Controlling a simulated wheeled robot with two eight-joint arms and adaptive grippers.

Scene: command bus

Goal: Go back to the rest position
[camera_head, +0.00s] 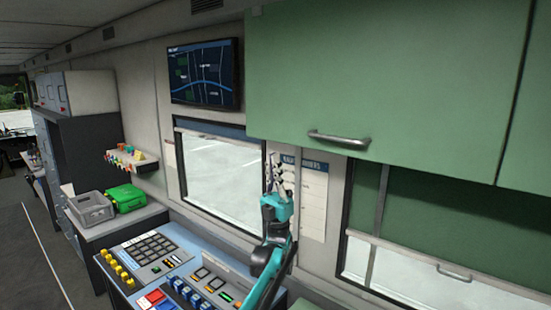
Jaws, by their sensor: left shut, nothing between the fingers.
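My left gripper (275,178) is in the middle of the head view, on top of my teal and black arm, with its fingers pointing up. It is shut and empty. It stands in front of the wall between the window and a paper sheet, above the blue console. My right gripper does not show.
A green overhead cabinet (395,65) hangs at the upper right, close to my left gripper. Below lies a console (150,252) with buttons and switches. A grey crate (91,208) and a green case (126,197) sit on a counter at left. A dark screen (205,73) hangs above the window (218,175).

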